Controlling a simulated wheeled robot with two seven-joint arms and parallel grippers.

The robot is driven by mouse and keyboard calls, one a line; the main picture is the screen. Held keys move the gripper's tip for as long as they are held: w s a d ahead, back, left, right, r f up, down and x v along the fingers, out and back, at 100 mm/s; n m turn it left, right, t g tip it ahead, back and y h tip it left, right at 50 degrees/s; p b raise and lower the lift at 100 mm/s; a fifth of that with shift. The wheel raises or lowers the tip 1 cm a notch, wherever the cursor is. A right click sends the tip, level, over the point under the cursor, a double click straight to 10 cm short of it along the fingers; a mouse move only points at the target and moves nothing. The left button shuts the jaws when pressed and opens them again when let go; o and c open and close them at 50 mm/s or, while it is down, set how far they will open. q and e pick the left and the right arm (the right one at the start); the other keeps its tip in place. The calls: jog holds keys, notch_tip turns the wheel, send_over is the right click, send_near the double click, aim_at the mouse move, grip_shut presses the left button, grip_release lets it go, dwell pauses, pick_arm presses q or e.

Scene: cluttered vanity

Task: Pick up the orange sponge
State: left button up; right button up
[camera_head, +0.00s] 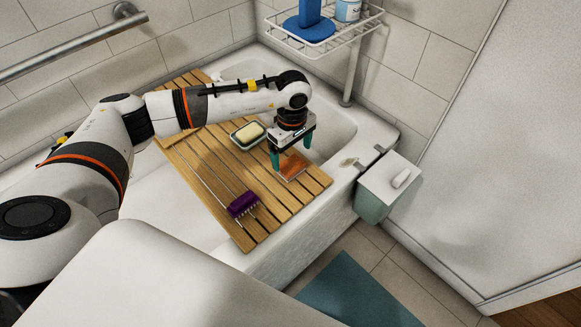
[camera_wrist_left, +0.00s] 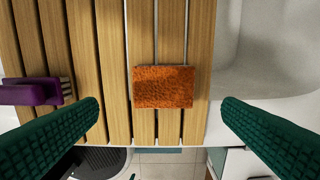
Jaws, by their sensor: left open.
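The orange sponge (camera_head: 291,165) lies flat on the wooden slatted bath tray, near its right end. In the left wrist view the sponge (camera_wrist_left: 163,87) is a rough orange block lying across the slats, fully visible between and beyond the green fingers. My left gripper (camera_head: 291,152) is above the sponge, pointing down. Its fingers are wide open with nothing between them, and in the left wrist view the gripper (camera_wrist_left: 160,115) spans wider than the sponge. My right gripper is not in view.
The slatted tray (camera_head: 200,170) lies across the bathtub. A purple brush (camera_head: 242,204) and a dish with a pale soap bar (camera_head: 249,132) are on it. A lidded bin (camera_head: 388,187) hangs at the tub's right edge. A wire rack (camera_head: 330,38) stands behind.

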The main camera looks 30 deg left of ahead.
aim_at(291, 164)
pick_arm(q)
jog(key=f, duration=0.5)
jog(key=shift+w+a+f, duration=0.15)
jog(key=shift+w+a, duration=0.15)
jog(key=c, duration=1.1)
